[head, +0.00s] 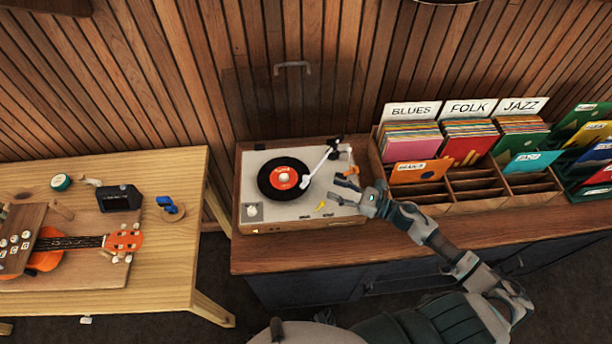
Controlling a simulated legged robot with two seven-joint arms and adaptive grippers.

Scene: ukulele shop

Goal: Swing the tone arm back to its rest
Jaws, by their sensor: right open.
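The white tone arm (322,159) runs from its dark pivot at the back right of the record player (262,155) down and left. Its head end lies over the record's right part, near the orange label. The black record (268,186) sits on the platter. My right gripper (341,182) is open and empty at the right side of the player, right of the tone arm's head and apart from it. A small orange part (350,171) shows just behind the gripper; I cannot tell if it is the rest. My left gripper is not in view.
The player stands on a wooden cabinet (300,252), its clear lid raised behind it. A divided record crate (452,209) with sleeves stands close on the right. A workbench (172,235) with a ukulele (123,240) is at the left, across a gap.

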